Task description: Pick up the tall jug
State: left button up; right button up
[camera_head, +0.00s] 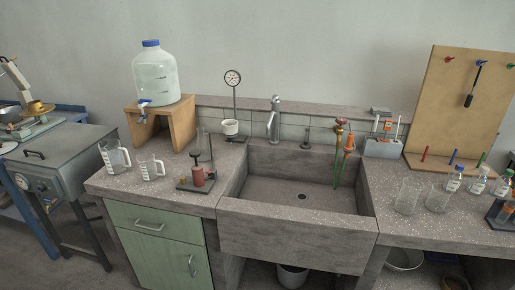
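Two clear jugs with handles and white markings stand upright on the left part of the concrete bench (160,193). The tall jug (114,157) is the left one, near the bench's left edge. The shorter jug (150,167) stands just to its right, with a small gap or none; I cannot tell which. Both handles point to the right. Neither of my grippers shows in the head view.
A stone sink (300,235) fills the middle of the bench. A water container (156,75) stands on a wooden stand (181,122) behind the jugs. A burner stand (198,178) is to their right. Glass beakers (407,197) and bottles are at the right.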

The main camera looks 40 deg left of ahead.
aim_at(112, 152)
jog(key=u, duration=2.2)
jog(key=i+j, duration=0.2)
jog(key=j+z, duration=0.05)
jog(key=j, duration=0.05)
